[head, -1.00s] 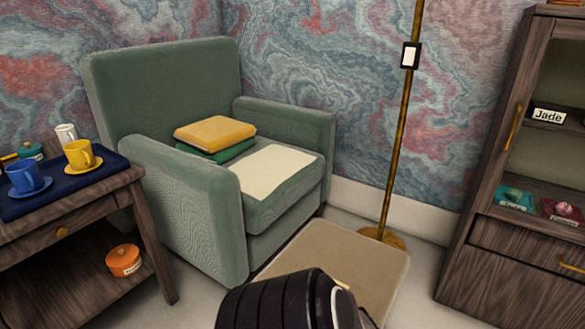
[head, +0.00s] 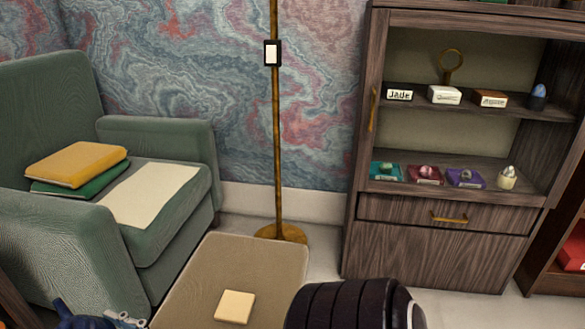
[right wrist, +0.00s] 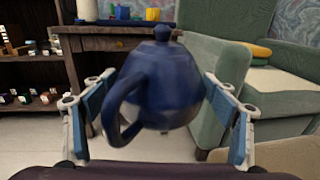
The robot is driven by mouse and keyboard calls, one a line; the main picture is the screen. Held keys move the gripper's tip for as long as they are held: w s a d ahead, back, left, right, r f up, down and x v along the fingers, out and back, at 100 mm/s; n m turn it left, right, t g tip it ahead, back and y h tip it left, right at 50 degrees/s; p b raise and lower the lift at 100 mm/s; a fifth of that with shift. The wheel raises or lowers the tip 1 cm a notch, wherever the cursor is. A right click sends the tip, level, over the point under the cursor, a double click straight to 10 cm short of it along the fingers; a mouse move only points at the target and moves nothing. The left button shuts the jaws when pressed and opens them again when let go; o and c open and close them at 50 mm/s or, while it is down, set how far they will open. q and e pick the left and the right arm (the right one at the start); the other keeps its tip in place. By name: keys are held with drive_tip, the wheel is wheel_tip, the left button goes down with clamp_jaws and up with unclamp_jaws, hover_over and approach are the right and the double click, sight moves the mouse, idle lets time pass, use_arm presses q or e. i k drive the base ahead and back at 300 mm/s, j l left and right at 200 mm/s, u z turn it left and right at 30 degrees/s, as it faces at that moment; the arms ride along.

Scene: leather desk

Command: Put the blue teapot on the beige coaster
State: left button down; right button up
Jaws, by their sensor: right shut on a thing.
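The blue teapot (right wrist: 160,88) is in the right wrist view, upright, with its handle toward the camera. My right gripper (right wrist: 156,95) is shut on it, with blue finger pads on both sides. In the head view only the top of the teapot (head: 72,318) shows at the bottom left edge, and part of the right gripper (head: 122,319) is beside it. The beige coaster (head: 235,307) is a small square lying on a tan padded stool, to the right of the teapot. Its top is bare. My left gripper is not in view.
The tan stool (head: 265,262) has clear room around the coaster. A green armchair (head: 75,245) with folded cloths stands to its left. A brass floor lamp (head: 276,150) and a wooden cabinet (head: 430,255) stand behind. My dark arm link covers the bottom middle.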

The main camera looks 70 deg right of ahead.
sight(235, 303)
drive_tip(key=z, duration=1.75)
drive_tip(key=j+z, duration=0.1)
drive_tip(key=j, duration=0.35)
drive_tip(key=k+j+z, duration=0.15)
drive_tip(key=j, duration=0.3)
drive_tip(key=k+j+z, duration=0.1)
drive_tip(key=j, duration=0.3)
drive_tip(key=k+j+z, duration=0.1)
drive_tip(key=j, duration=0.35)
